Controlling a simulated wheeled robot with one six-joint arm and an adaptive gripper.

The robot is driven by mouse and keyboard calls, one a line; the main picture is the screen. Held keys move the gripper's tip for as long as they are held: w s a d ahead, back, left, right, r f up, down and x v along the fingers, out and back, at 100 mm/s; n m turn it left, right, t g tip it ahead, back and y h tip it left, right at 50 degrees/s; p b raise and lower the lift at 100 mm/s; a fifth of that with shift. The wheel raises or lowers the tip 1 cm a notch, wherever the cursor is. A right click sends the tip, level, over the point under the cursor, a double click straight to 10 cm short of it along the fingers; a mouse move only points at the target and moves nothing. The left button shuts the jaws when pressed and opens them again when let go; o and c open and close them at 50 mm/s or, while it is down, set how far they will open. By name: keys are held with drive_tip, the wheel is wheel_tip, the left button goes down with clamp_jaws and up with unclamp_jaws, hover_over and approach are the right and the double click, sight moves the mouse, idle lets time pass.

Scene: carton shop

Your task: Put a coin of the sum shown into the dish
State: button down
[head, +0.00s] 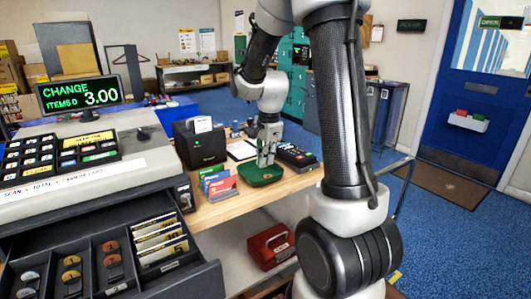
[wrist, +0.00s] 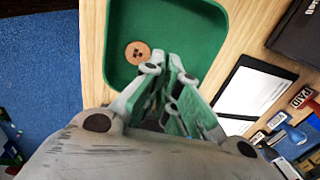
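The till display (head: 82,94) reads CHANGE and 3.00 in green. The green dish (head: 262,177) lies on the wooden counter; it also fills the upper wrist view (wrist: 206,20). One copper-coloured coin with several dark dots (wrist: 137,52) lies in the dish. My gripper (head: 264,161) is low over the dish, pointing down. In the wrist view its fingertips (wrist: 167,68) are close together with a narrow gap, just beside the coin and apart from it. I see nothing held between them. The open till drawer has coins in separate compartments, including copper-coloured ones (head: 112,253).
Coloured cards (head: 220,184) and a black box (head: 200,144) stand left of the dish. The drawer also holds banknotes (head: 160,238). A red cash box (head: 271,245) sits on the shelf below.

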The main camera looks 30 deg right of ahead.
drive_tip(key=c, duration=1.6)
unclamp_jaws()
drive_tip(key=shift+o, duration=0.2)
wheel_tip(320, 180, up, 12)
drive_tip(key=s, duration=0.1)
drive_tip(key=shift+s, duration=0.35)
drive_tip(key=shift+f, duration=0.1)
